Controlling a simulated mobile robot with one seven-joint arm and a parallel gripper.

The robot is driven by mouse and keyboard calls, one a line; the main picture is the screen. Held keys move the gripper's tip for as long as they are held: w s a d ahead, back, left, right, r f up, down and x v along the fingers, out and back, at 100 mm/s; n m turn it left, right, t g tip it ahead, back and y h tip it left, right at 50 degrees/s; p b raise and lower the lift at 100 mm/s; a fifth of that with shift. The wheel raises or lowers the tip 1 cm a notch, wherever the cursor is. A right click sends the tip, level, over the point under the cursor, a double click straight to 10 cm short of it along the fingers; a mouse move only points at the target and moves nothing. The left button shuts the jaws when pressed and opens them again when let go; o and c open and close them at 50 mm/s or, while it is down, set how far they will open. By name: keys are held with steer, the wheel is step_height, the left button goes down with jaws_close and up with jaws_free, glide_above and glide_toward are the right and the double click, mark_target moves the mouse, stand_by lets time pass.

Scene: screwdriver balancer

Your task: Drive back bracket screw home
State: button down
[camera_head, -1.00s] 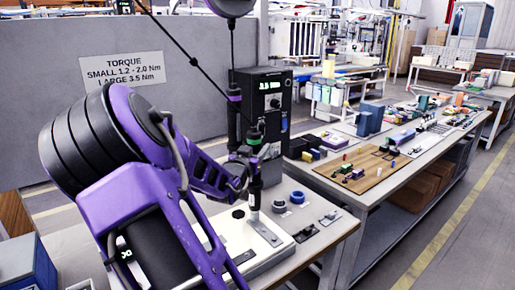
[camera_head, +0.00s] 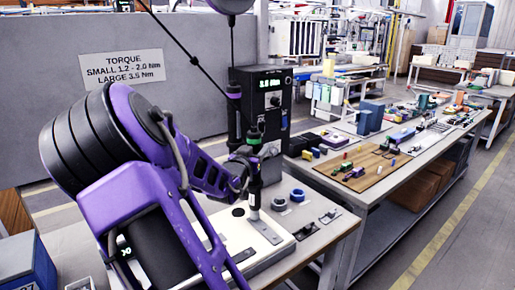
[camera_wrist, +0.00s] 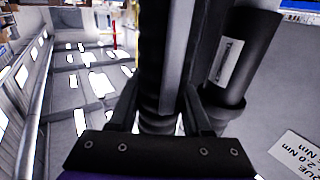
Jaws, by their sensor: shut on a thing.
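My gripper (camera_head: 245,168) is shut on the hanging black screwdriver (camera_head: 254,182). The screwdriver stands about upright, with its lower end over the pale plate (camera_head: 268,256) at the front of the bench. A flat metal bracket piece (camera_head: 265,232) with small dark spots lies on the plate, just right of the tool's lower end. In the wrist view the dark screwdriver body (camera_wrist: 160,65) runs between my two fingers and hides the tip and any screw under it. I cannot tell whether the tip touches a screw.
A black controller (camera_head: 270,100) with a lit green display stands behind the tool. Blue and grey rings (camera_head: 297,196) and small dark fixtures (camera_head: 328,216) lie to the right. A cable runs up from the tool. A grey panel (camera_head: 120,100) with a torque sign stands behind.

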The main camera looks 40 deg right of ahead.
steer(key=shift+s+f+b, duration=0.15)
steer(key=shift+f+b, duration=0.45)
steer(key=shift+f, duration=0.35)
stand_by(0.8)
steer(key=shift+r, duration=0.1)
steer(key=shift+r+p, duration=2.5)
steer(key=shift+r, duration=0.7)
